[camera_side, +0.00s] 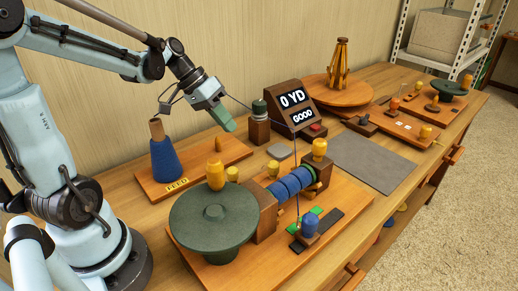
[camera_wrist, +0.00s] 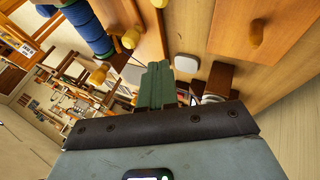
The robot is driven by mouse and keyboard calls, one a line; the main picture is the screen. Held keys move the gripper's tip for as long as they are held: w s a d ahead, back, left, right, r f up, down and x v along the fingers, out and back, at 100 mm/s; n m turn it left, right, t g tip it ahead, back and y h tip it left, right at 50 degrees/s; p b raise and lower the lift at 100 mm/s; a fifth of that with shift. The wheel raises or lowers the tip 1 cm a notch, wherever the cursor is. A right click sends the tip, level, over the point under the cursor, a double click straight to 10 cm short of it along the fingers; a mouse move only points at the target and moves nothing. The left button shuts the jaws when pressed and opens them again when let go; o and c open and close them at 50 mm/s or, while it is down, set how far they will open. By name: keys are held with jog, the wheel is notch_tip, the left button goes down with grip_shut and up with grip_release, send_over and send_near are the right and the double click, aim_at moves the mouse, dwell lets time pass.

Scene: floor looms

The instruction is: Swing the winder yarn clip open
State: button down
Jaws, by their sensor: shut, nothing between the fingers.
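The winder (camera_side: 265,215) stands at the front of the bench, with a large dark green disc (camera_side: 213,218), blue rolls (camera_side: 290,186) between wooden blocks, and yellow knobs. A small blue piece (camera_side: 311,226) stands on a dark base at its front right, with a thin blue strand running to it. I cannot tell which part is the yarn clip. My gripper (camera_side: 224,119) hangs above and behind the winder, apart from it, its green fingers shut and empty. In the wrist view the fingers (camera_wrist: 156,85) show at centre, with the blue rolls (camera_wrist: 87,27) at upper left.
A blue yarn cone (camera_side: 170,160) stands on the FEED board (camera_side: 195,168) left of my gripper. A display reading 0 YD GOOD (camera_side: 291,102) and a wooden post (camera_side: 259,125) stand behind the winder. A grey mat (camera_side: 371,160) lies clear to the right.

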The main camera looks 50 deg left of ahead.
aim_at(273, 170)
jog(key=shift+m+t, duration=0.3)
jog(key=shift+m, duration=0.3)
jog(key=x, duration=0.9)
jog(key=shift+s+a+f, duration=0.1)
jog(key=shift+f, duration=0.15)
jog(key=shift+d+f, duration=0.1)
jog(key=shift+d, duration=1.1)
jog(key=shift+w+d, duration=0.25)
jog(key=shift+d, duration=0.55)
jog(key=shift+w+d+m+h, duration=0.15)
jog(key=shift+d+m, duration=0.05)
jog(key=shift+d, duration=0.3)
jog(key=shift+w+d+m+h, duration=0.15)
jog(key=shift+w+d+m, duration=0.05)
jog(key=shift+d, duration=0.3)
jog(key=shift+a, duration=0.15)
